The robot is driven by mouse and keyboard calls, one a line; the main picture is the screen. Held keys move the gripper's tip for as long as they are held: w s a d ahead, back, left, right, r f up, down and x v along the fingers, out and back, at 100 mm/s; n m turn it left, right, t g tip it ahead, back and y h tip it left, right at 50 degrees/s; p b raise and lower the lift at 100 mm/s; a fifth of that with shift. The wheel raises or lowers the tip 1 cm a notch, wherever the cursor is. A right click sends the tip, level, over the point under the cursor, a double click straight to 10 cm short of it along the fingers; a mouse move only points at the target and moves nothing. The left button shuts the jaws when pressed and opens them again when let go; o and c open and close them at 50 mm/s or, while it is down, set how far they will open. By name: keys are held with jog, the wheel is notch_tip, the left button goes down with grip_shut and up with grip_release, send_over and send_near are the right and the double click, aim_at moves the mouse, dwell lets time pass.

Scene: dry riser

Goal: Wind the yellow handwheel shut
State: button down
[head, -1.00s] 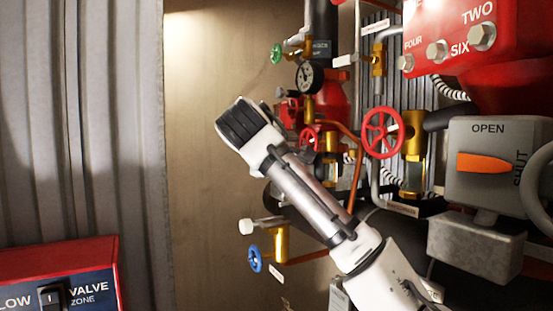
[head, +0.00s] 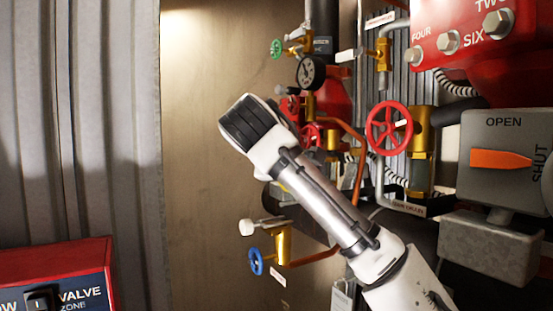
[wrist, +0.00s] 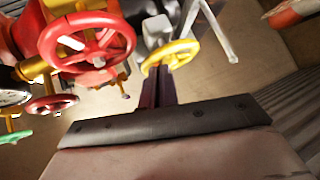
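The yellow handwheel (wrist: 172,58) shows in the wrist view, just beyond the tips of my gripper (wrist: 160,80). The dark fingers point at the wheel's lower part in that picture. I cannot tell whether they touch the rim, and the gap between them is not clear. In the head view my forearm and wrist cross the middle of the picture and hide the fingers and most or all of the yellow wheel.
A large red handwheel (wrist: 87,42) and a smaller one (wrist: 52,103) stand left of my fingers. The head view shows a red handwheel (head: 390,128), a blue one (head: 256,262), a green one (head: 276,49), a gauge (head: 311,72) and a grey lever box (head: 500,190).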

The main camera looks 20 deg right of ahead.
jog(key=shift+s+d+f+b, duration=0.1)
jog(key=shift+s+f+b, duration=0.2)
jog(key=shift+f, duration=0.35)
jog(key=shift+s+d+f+b, duration=0.15)
jog(key=shift+f+b, duration=0.15)
jog(key=shift+f, duration=0.3)
jog(key=shift+a, duration=0.1)
jog(key=a, duration=0.4)
jog(key=shift+s, duration=0.2)
jog(key=shift+d, duration=0.1)
